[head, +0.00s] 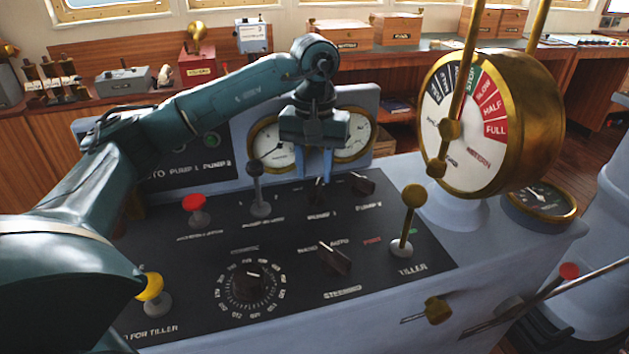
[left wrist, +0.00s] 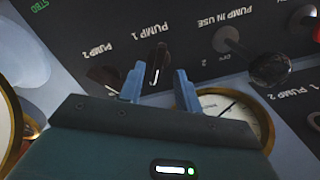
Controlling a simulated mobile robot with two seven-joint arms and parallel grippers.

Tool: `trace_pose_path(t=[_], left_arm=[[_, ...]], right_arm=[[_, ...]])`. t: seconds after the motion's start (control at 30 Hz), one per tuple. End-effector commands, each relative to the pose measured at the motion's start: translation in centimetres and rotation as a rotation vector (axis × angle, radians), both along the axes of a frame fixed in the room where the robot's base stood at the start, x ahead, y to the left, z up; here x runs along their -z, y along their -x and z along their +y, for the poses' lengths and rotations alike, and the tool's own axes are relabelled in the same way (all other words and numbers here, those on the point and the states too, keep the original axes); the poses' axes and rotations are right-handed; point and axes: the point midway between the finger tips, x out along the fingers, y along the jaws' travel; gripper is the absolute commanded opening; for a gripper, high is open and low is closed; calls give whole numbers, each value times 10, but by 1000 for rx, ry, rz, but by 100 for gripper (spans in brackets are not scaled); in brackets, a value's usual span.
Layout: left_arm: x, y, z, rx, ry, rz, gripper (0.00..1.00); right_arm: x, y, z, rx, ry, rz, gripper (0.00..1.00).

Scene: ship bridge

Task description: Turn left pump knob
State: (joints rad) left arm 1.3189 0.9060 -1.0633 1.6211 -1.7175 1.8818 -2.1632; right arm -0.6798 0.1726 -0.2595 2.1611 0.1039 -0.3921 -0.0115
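The left pump knob, labelled PUMP 1, is a small black knob (head: 318,190) on the dark console panel (head: 290,225). In the left wrist view the same knob (left wrist: 157,55) stands between and just beyond the fingertips. My left gripper (head: 314,174) points down over it, with its two blue fingers apart, one on each side. It also shows in the left wrist view (left wrist: 159,80), open, with nothing held. Whether a finger touches the knob I cannot tell. The PUMP 2 knob (head: 363,184) is just to the right, partly hidden by a finger in the wrist view. My right gripper is not in view.
A brass tiller lever (head: 409,222) and the large brass telegraph (head: 528,110) stand to the right. A steering selector (head: 334,258) lies in front.

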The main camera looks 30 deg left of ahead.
Motion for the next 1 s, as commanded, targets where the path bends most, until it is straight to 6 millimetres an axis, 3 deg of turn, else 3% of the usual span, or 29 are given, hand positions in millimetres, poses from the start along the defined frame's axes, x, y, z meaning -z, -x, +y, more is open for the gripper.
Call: trace_pose_path(t=[0.2, 0.4, 1.0], left_arm=[[-52, -1, -1, 0, 2, -5, 34], [-84, 0, 0, 1, -1, -3, 34], [-91, 0, 0, 1, 0, 0, 34]], right_arm=[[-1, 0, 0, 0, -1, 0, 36], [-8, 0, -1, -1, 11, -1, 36], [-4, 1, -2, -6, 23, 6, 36]])
